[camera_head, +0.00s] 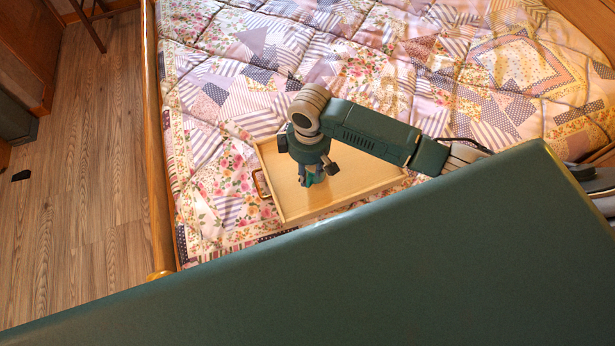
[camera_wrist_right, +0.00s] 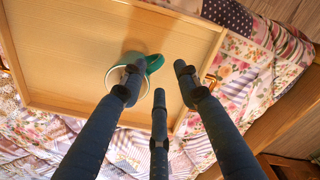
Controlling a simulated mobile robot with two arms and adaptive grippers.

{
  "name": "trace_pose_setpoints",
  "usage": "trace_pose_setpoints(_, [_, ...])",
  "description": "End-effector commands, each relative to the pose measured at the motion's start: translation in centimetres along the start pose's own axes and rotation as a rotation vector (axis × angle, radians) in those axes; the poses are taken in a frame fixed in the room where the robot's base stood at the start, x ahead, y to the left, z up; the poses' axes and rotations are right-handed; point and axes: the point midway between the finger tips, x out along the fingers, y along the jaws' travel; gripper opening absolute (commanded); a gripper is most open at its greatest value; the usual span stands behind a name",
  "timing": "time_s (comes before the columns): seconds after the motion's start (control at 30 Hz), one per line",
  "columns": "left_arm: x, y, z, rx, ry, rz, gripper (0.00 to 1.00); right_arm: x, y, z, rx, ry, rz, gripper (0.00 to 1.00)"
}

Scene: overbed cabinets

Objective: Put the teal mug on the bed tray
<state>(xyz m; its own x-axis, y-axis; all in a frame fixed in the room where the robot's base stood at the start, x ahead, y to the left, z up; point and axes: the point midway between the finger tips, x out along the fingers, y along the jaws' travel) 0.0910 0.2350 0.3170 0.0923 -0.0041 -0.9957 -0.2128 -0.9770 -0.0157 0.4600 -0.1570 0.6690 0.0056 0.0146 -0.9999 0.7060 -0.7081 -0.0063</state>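The wooden bed tray (camera_head: 350,187) lies on the quilt; its flat bottom (camera_wrist_right: 65,60) fills much of the right wrist view. The teal mug (camera_wrist_right: 153,63) is seen from above over the tray's bottom near one side, its pale round rim and teal handle showing; it looks to be standing on the tray. In the head view only a bit of teal (camera_head: 308,181) shows under my gripper. My right gripper (camera_wrist_right: 157,82) points down at the mug with its fingers spread. One finger overlaps the mug's opening, the others are outside it. Contact cannot be told. My left gripper is not in view.
The tray has a low raised rim and a handle (camera_head: 261,184) at its left end. A patchwork quilt (camera_head: 215,80) covers the bed around it. A wooden bed rail (camera_head: 155,130) runs along the left, with open floor (camera_head: 85,170) beyond.

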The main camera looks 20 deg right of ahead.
Motion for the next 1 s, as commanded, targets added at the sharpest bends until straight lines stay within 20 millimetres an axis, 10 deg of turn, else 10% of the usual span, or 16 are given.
trace_pose_setpoints(0.3, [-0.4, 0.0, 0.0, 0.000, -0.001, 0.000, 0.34, -4.8, 0.0, -0.1, 0.000, 0.001, 0.001, 0.32])
trace_pose_setpoints(1.0, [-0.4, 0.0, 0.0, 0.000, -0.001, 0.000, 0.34, -5.2, 0.0, 0.0, 0.000, 0.000, 0.000, 0.32])
